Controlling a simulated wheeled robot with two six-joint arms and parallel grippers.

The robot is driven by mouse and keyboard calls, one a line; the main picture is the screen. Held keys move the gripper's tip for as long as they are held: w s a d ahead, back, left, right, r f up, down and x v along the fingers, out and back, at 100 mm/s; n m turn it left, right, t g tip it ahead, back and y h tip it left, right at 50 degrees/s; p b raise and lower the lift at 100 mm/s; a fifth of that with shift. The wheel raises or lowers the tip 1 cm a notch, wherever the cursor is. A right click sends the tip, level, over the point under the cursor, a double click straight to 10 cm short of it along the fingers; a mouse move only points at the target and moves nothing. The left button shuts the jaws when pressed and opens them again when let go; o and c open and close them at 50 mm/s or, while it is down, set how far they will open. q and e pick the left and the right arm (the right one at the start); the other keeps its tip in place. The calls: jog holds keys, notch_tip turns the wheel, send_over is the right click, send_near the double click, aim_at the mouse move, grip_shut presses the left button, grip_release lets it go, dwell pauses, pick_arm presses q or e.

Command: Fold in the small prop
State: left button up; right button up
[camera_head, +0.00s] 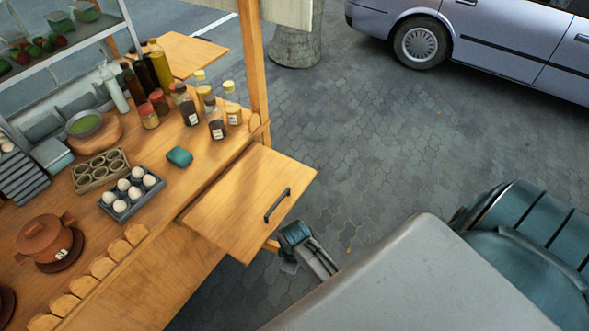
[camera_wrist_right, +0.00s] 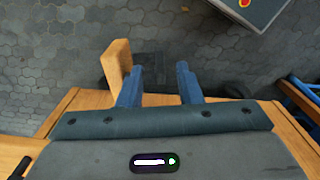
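The small prop is a short wooden block (camera_wrist_right: 118,62) in the right wrist view; its end also shows below the leaf in the head view (camera_head: 272,245). My right gripper (camera_wrist_right: 158,82) is open, its two blue fingers apart. The prop stands just left of the left finger, which overlaps its lower part; I cannot tell whether they touch. In the head view my right gripper (camera_head: 292,240) is beside the side leaf's lower corner, near the prop. The flat wooden side leaf (camera_head: 245,205) has a dark handle (camera_head: 277,205). My left gripper is not in view.
The wooden counter (camera_head: 190,150) holds several bottles, an egg tray (camera_head: 131,192), a teal cloth-like item (camera_head: 179,157) and a clay pot (camera_head: 44,238). A wooden post (camera_head: 252,60) rises at its corner. Open paving lies right of the leaf. A car (camera_head: 480,40) stands beyond.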

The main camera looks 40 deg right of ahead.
jog(key=shift+f, duration=1.5)
grip_shut()
